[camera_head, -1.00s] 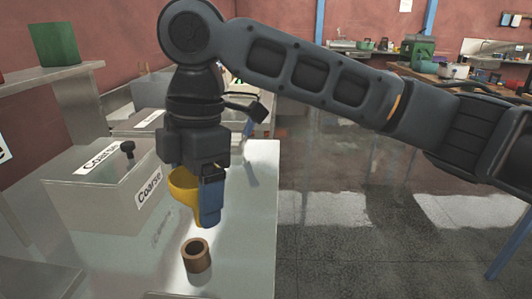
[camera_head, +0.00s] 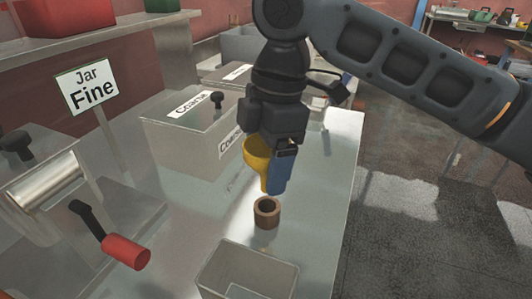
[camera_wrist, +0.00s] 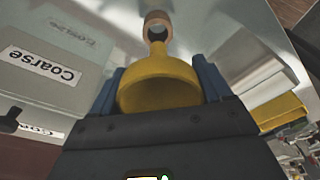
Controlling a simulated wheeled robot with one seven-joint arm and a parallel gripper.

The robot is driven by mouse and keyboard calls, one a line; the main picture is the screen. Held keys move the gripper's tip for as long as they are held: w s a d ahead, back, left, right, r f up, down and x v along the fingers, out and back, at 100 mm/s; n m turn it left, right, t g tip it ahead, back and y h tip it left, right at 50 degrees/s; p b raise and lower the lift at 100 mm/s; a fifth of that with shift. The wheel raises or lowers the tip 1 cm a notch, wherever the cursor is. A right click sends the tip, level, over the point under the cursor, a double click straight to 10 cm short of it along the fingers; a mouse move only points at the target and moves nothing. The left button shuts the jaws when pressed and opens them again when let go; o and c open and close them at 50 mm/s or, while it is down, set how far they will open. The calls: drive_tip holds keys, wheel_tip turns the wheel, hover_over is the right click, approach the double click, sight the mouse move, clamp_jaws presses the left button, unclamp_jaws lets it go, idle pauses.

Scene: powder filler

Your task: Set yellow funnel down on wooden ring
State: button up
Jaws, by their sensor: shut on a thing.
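The yellow funnel (camera_head: 256,155) is upright in my gripper (camera_head: 280,175), spout down, above the metal table. The blue fingers are shut on its sides; in the wrist view the funnel (camera_wrist: 158,85) sits between both fingers. The wooden ring (camera_head: 267,214) stands on the table just below the spout, its hole facing up. In the wrist view the ring (camera_wrist: 157,20) is straight beyond the spout tip. In the head view a small gap shows between spout and ring. The spout's lower end is partly hidden by a finger.
A box marked Coarse (camera_head: 185,130) stands left of my gripper. An open clear container (camera_head: 247,272) is in front of the ring. A machine with a red-handled crank (camera_head: 125,251) and a sign reading Jar Fine (camera_head: 87,84) are at left. The table's right edge is near.

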sight(266, 198)
drive_tip(key=shift+f+b, duration=1.1)
drive_tip(key=shift+f, duration=2.45)
drive_tip(key=shift+f, duration=0.6)
drive_tip(key=o, duration=1)
